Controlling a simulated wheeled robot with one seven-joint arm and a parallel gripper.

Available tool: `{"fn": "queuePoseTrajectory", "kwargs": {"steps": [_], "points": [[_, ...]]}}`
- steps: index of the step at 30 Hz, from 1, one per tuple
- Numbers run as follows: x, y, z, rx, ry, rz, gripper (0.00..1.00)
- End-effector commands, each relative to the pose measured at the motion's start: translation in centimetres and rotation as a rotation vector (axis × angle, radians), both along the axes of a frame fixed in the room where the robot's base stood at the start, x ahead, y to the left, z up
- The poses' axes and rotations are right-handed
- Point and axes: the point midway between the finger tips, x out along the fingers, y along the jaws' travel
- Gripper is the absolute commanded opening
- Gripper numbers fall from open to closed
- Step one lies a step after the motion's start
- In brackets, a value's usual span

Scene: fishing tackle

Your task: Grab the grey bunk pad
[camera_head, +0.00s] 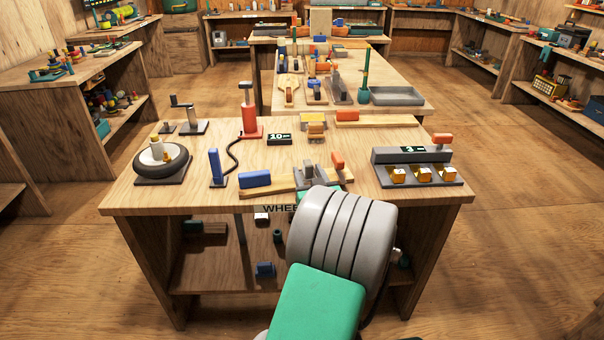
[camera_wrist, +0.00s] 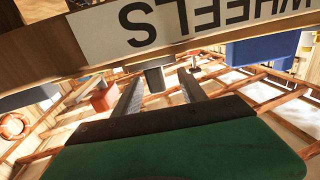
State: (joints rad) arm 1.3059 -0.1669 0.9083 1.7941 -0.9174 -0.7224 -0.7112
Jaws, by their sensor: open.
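A small dark grey block with a paler end (camera_wrist: 155,78) shows in the wrist view, beyond and between my fingertips. It may be the grey bunk pad, but I cannot tell for sure. My gripper (camera_wrist: 162,76) is open, with two ribbed grey fingers apart and nothing visibly held. It is at the front of the near workbench (camera_head: 150,196), close to the "WHEELS" label (camera_wrist: 200,22). In the head view my arm hides the fingers and part of the bench front, and I cannot pick out the pad there.
The bench top holds a wheel on a stand (camera_head: 162,162), a red jack (camera_head: 249,115), a blue-handled wooden piece (camera_head: 256,179) and a grey rack with gold nuts (camera_head: 418,175). Floor around the bench is clear.

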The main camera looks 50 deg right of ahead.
Motion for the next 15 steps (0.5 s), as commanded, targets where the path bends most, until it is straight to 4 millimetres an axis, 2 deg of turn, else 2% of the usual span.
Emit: {"fn": "queuePoseTrajectory", "kwargs": {"steps": [9, 15], "points": [[3.8, -3.6, 0.5, 0.001, 0.002, 0.001, 0.49], [4.3, -4.1, 0.4, 0.001, 0.001, -0.001, 0.49]]}}
